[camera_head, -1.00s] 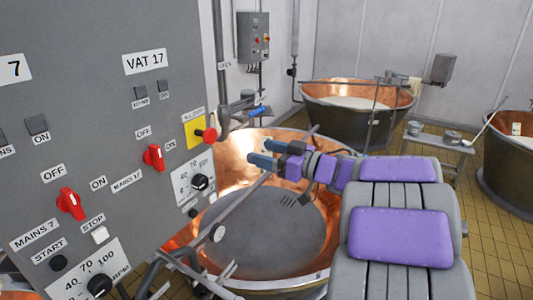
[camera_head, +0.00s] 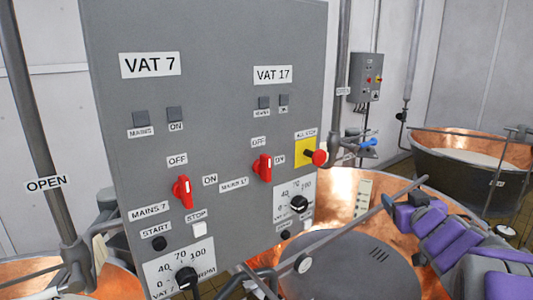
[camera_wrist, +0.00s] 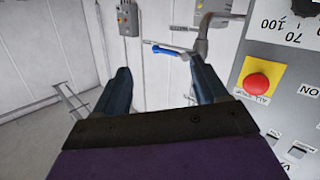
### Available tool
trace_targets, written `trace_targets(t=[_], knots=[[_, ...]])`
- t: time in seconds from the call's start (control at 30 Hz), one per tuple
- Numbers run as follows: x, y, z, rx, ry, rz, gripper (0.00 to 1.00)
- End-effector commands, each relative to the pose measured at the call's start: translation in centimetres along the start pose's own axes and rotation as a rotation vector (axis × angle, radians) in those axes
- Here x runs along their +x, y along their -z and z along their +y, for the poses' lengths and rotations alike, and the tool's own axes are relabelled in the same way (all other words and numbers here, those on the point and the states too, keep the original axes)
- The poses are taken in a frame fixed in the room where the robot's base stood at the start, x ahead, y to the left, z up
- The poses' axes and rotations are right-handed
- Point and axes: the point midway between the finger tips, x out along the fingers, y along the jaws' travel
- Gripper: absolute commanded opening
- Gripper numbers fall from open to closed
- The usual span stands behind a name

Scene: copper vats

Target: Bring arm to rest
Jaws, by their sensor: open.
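My gripper (camera_head: 404,199) is at the lower right of the head view, above the rim of a copper vat (camera_head: 345,187), with purple and grey links of my arm behind it. Its two dark blue fingers are spread apart in the wrist view (camera_wrist: 162,88), with nothing between them. The gripper looks empty. It is to the right of the grey control panel (camera_head: 225,50) and appears apart from it. Much of my arm is cut off by the lower right edge of the head view.
The panel carries red knobs (camera_head: 183,192) and a red stop button (camera_head: 319,157) on yellow, also in the wrist view (camera_wrist: 257,83). A blue-handled valve (camera_head: 368,142) is behind. Another vat (camera_head: 458,180) stands at right. A pipe (camera_head: 50,150) rises at left.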

Motion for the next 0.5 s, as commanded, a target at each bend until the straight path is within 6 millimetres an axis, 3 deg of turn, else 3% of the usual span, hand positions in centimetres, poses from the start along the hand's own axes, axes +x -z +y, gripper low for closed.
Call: trace_targets(t=[0.27,0.37,0.5], knots=[[-4.6,-10.7,-0.6,0.042,-0.226,-0.337,0.72],[-7.4,-15.1,-2.2,0.064,-0.256,-0.490,0.72],[-12.1,-21.8,-5.7,0.091,-0.243,-0.733,0.72]])
